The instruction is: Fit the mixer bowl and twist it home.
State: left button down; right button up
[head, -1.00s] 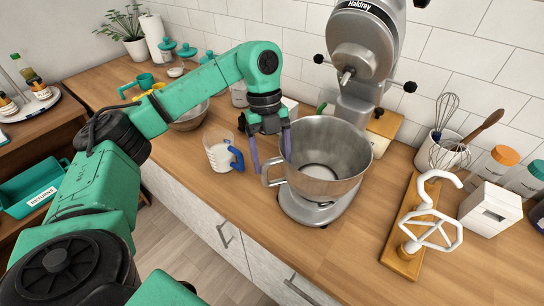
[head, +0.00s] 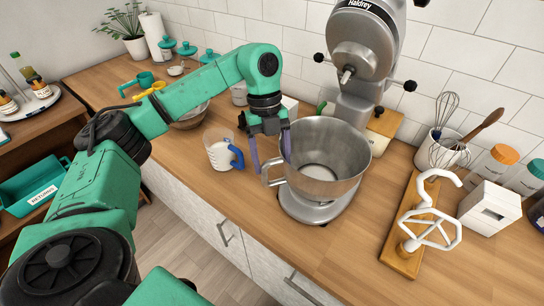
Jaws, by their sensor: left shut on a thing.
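The steel mixer bowl (head: 333,180) is upright on the base (head: 318,210) of the silver stand mixer (head: 366,45). I cannot tell whether it is locked there. Its handle (head: 270,177) points left. The mixer head is tilted up above the bowl. The exact contact at the rim is partly hidden. My right gripper is not in view.
A measuring jug (head: 220,152) with a blue handle stands left of the gripper. A beater on a wooden board (head: 400,262) and a white box (head: 490,208) stand right. A whisk crock (head: 436,150) is behind. The front counter between is clear.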

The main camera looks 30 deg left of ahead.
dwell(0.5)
pick_arm(q)
jog(key=shift+w+a+m+g+y+p, duration=0.15)
jog(key=shift+w+a+m+p, duration=0.35)
jog(key=shift+w+m, duration=0.25)
jog(key=shift+w+a+m+g+y+p, duration=0.1)
jog(key=shift+w+a+m+p, duration=0.25)
jog(key=shift+w+m+p, duration=0.35)
jog(key=shift+w+a+m+g+y+p, duration=0.15)
jog(key=shift+w+a+m+p, duration=0.3)
jog(key=shift+w+m, duration=0.35)
jog(key=shift+c, duration=0.7)
grip_release()
jog(key=shift+a+f, duration=0.1)
jog(key=shift+f, duration=0.1)
jog(key=shift+o, duration=0.7)
jog(key=p+v, duration=0.3)
jog(key=v, duration=1.1)
jog(key=shift+r, duration=0.35)
